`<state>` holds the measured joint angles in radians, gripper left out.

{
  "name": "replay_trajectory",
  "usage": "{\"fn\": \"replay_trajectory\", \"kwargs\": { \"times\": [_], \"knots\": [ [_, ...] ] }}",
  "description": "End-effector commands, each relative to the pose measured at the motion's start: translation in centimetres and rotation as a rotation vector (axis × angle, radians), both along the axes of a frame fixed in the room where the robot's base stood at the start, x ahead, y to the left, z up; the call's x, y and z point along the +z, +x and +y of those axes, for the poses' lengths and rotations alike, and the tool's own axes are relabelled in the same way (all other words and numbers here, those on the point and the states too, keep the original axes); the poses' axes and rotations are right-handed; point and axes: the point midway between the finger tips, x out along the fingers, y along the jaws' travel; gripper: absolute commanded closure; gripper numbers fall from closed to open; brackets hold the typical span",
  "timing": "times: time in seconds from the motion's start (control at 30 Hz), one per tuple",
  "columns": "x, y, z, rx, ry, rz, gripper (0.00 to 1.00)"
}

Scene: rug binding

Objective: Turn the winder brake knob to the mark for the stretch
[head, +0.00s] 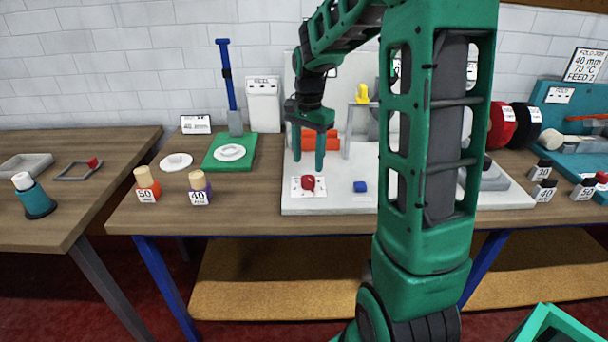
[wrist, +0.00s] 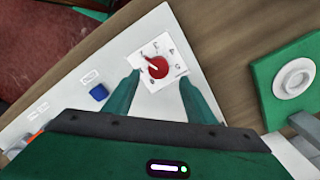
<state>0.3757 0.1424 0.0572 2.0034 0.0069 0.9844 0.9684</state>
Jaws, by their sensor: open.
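The red knob (head: 308,183) sits on a white dial plate (head: 297,190) at the front left of the pale machine base (head: 330,204). My gripper (head: 308,168) is open and points down above and just behind the knob. In the wrist view its two green fingers (wrist: 155,90) stand apart on either side of the dial plate, with the knob beyond their tips. They do not appear to touch it.
A blue button (head: 360,187) is right of the knob. A green pad with a white disc (head: 230,153) and two numbered spools (head: 199,188) stand to the left. A yellow piece (head: 362,94) tops a grey post behind. My arm hides the machine's middle.

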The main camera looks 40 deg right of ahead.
Motion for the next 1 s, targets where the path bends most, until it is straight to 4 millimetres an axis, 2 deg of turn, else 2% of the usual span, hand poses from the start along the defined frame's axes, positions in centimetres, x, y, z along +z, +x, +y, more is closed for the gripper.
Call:
{"fn": "replay_trajectory", "kwargs": {
  "times": [0.1, 0.3, 0.5, 0.73, 0.77, 0.9, 0.93, 1.0],
  "knots": [
    [-2.2, -0.1, 0.0, 0.000, 0.001, 0.003, 0.50],
    [-4.6, -0.1, 0.0, 0.000, 0.000, 0.002, 0.50],
    [-5.5, 0.0, 0.0, 0.001, -0.001, 0.000, 0.50],
    [-5.6, 0.0, 0.0, 0.001, -0.001, -0.001, 0.50],
    [-5.6, 0.0, 0.0, 0.001, -0.001, -0.001, 0.52],
    [-5.6, 0.0, 0.0, 0.002, -0.001, -0.001, 0.85],
    [-5.6, 0.0, 0.1, 0.002, -0.001, -0.001, 0.91],
    [-5.5, 0.0, 0.1, 0.003, 0.000, -0.002, 0.91]
  ]
}}
